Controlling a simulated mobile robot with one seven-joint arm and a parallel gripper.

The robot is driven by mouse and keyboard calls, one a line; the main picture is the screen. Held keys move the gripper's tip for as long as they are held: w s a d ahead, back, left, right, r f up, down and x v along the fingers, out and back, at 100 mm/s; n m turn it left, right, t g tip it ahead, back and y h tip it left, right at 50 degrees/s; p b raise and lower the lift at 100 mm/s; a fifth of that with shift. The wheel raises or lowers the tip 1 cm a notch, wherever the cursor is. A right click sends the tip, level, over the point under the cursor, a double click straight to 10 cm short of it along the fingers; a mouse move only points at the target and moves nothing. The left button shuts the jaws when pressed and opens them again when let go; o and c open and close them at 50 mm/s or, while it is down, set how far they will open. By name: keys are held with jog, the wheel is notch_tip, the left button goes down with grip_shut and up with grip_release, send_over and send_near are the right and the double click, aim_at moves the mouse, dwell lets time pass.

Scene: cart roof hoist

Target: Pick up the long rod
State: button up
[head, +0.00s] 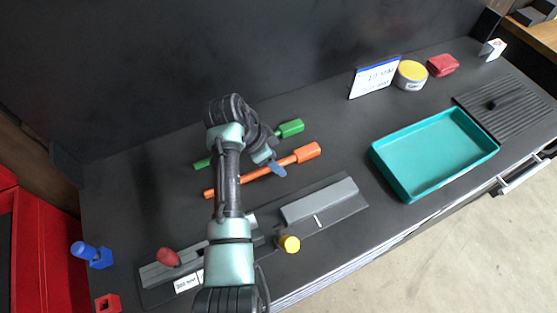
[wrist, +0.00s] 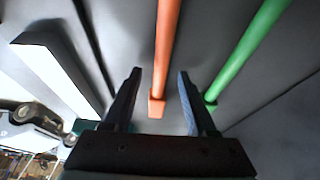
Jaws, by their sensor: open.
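An orange rod (head: 265,172) with a thick block at its right end lies on the dark bench. A green rod (head: 290,128) with a similar thick end lies behind it, partly hidden by my arm. I cannot tell surely which is longer. My gripper (head: 272,163) is over the orange rod near its middle. In the wrist view, my gripper (wrist: 160,72) is open and empty. The orange rod (wrist: 167,40) shows between its fingers, apart from both. The green rod (wrist: 240,55) shows to the right, passing behind the right finger.
In front lies a dark plate with grey bars (head: 320,201), a red knob (head: 167,257) and a yellow knob (head: 289,244). A teal tray (head: 435,155) stands at right. A sign (head: 374,78) and a yellow-topped tin (head: 411,75) stand at the back. A dark wall rises behind.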

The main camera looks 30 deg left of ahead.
jog(key=shift+f, duration=0.25)
jog(key=shift+f, duration=0.2)
grip_shut()
dwell(0.3)
